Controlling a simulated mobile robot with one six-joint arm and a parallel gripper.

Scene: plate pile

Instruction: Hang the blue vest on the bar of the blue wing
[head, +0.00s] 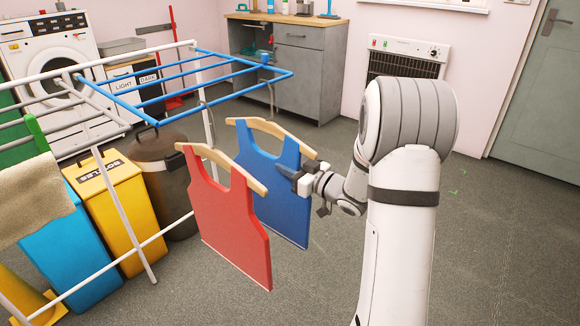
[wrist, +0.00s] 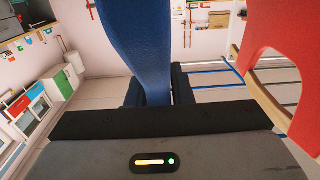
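The blue vest (head: 285,205) is in the middle of the head view, off the floor, with a pale wooden hanger (head: 284,135) at its top. My gripper (head: 300,178) is at the vest's right side, just below the hanger's right end. In the wrist view, the blue vest (wrist: 135,45) runs between the two dark fingers (wrist: 157,92), which are shut on it. The blue wing (head: 215,102) of the drying rack extends behind and left of the vest, higher up. The vest is apart from its bars.
A red vest (head: 232,215) on a wooden hanger is close in front of the blue one and partly hides it; its support is unclear. White rack bars (head: 127,215), a yellow bin (head: 125,200) and a dark bin (head: 165,165) are at left. Floor at right is clear.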

